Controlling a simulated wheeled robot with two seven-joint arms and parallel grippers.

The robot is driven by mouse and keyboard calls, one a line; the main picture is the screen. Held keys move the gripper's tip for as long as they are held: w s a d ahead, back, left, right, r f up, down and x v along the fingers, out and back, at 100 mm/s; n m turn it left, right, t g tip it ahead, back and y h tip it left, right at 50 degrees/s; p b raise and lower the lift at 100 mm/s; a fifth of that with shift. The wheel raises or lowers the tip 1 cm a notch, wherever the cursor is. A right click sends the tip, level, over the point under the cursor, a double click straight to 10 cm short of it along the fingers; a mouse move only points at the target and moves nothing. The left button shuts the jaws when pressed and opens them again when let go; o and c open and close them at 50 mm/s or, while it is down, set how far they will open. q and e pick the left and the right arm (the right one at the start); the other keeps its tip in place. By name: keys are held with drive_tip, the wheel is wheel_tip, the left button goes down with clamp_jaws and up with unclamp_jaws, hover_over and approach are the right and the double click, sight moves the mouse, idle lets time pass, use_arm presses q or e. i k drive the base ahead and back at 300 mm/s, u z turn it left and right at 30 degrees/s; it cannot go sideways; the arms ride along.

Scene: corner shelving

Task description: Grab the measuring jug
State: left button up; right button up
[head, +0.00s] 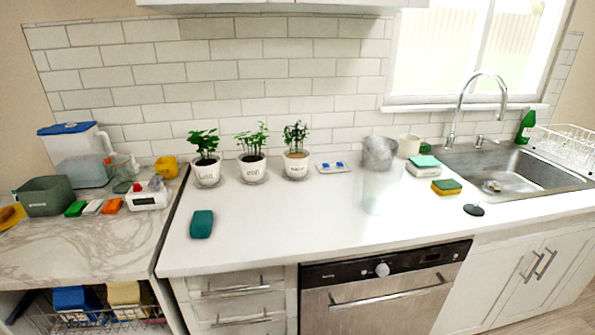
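A faint clear, see-through vessel (378,192) stands on the white counter, right of the potted plants; it may be the measuring jug, but I cannot make out markings or a handle. A grey, mottled round object (379,152) shows directly behind or above it. At the far left stands a large clear jug-like container (80,155) with a blue lid and a white handle. A small clear vessel (124,167) is just right of it. I cannot tell for sure which of these is the measuring jug. Neither of my grippers is in view.
Three potted plants (253,153) stand along the wall. A teal item (201,224) lies at the counter's front left. A sponge (446,187), a cream mug (409,146) and the sink (520,172) are at the right. The white counter's middle (290,220) is clear.

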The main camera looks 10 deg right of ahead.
sight(381, 180)
drive_tip(key=u, duration=2.6)
drive_tip(key=k, duration=1.7)
drive_tip(key=z, duration=1.35)
